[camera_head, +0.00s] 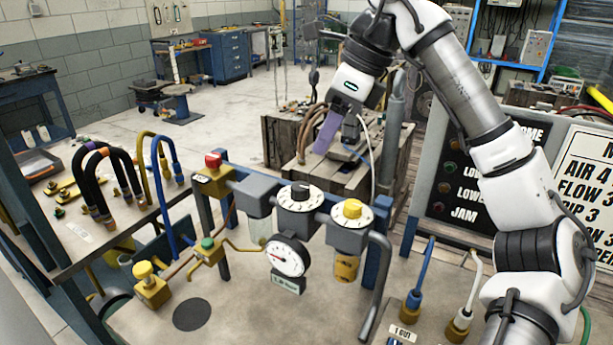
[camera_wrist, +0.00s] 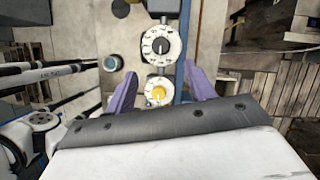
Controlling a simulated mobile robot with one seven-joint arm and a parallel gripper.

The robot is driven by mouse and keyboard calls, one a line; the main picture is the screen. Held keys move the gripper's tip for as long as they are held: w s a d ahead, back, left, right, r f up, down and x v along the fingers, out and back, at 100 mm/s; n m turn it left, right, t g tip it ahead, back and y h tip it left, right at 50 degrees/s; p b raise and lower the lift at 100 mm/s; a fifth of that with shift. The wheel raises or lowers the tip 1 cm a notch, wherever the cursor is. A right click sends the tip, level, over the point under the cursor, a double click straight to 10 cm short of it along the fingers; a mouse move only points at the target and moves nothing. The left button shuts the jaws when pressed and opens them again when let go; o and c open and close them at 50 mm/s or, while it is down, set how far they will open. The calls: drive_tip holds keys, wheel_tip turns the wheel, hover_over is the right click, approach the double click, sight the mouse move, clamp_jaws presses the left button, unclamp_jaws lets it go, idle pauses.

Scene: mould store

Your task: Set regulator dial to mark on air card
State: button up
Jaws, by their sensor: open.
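A dial with a black knob on a white marked ring (camera_head: 300,196) tops a grey block on the pipe assembly, with a round pressure gauge (camera_head: 288,258) below it. To its right is a similar dial with a yellow knob (camera_head: 352,211). The white card (camera_head: 590,175), cut off at the right edge, reads "AIR 4" and "FLOW 3". My gripper (camera_head: 322,148) is open and empty, above and beyond the dials. In the wrist view, its purple fingers (camera_wrist: 161,85) are spread either side of the yellow-knob dial (camera_wrist: 159,93); the black-knob dial (camera_wrist: 161,46) lies beyond the fingertips.
A red button (camera_head: 212,160), a green knob (camera_head: 207,243) and a yellow valve (camera_head: 143,270) stand left of the dials. Black, yellow and blue hoses (camera_head: 110,180) rise at the left. A dark lettered board (camera_head: 475,185) stands at the right. Wooden crates (camera_head: 340,165) lie behind.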

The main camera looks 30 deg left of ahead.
sight(301, 185)
drive_tip(key=p+x, duration=0.1)
drive_tip(key=x, duration=1)
drive_tip(key=shift+f+p, duration=0.1)
drive_tip(key=shift+p, duration=0.25)
drive_tip(key=shift+w, duration=0.1)
drive_tip(key=c, duration=1)
